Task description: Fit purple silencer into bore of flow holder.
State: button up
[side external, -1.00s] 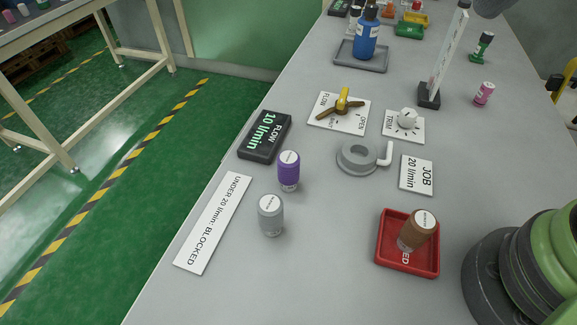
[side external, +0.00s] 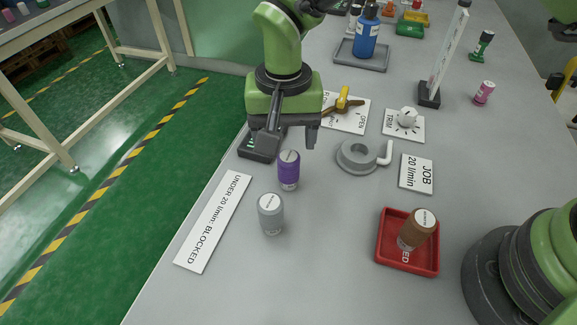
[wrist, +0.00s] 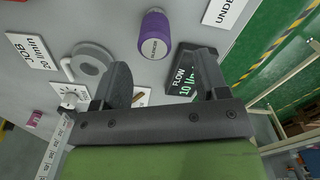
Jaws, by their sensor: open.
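The purple silencer (side external: 289,171) stands upright on the grey table, between the flow display and the grey cylinder. It also shows in the wrist view (wrist: 155,32), ahead of the fingers. The flow holder (side external: 357,157) is a grey ring with a side handle, to the right of the silencer; its round bore looks empty. It shows at upper left in the wrist view (wrist: 89,64). My gripper (side external: 291,140) is open and empty, above and just behind the silencer, with its fingers apart and not touching it.
A grey cylinder (side external: 271,214) stands in front of the silencer. A brown cylinder (side external: 416,231) sits in a red tray (side external: 408,266). The flow display (side external: 257,150) is partly hidden by my gripper. A yellow valve handle (side external: 345,102) and a trim knob (side external: 407,117) lie behind the holder.

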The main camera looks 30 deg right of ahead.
aim_at(288, 156)
jog(key=f, duration=0.6)
jog(key=shift+s+d+f, duration=0.2)
jog(key=shift+s+f, duration=0.05)
jog(key=shift+f, duration=0.1)
jog(key=c, duration=1)
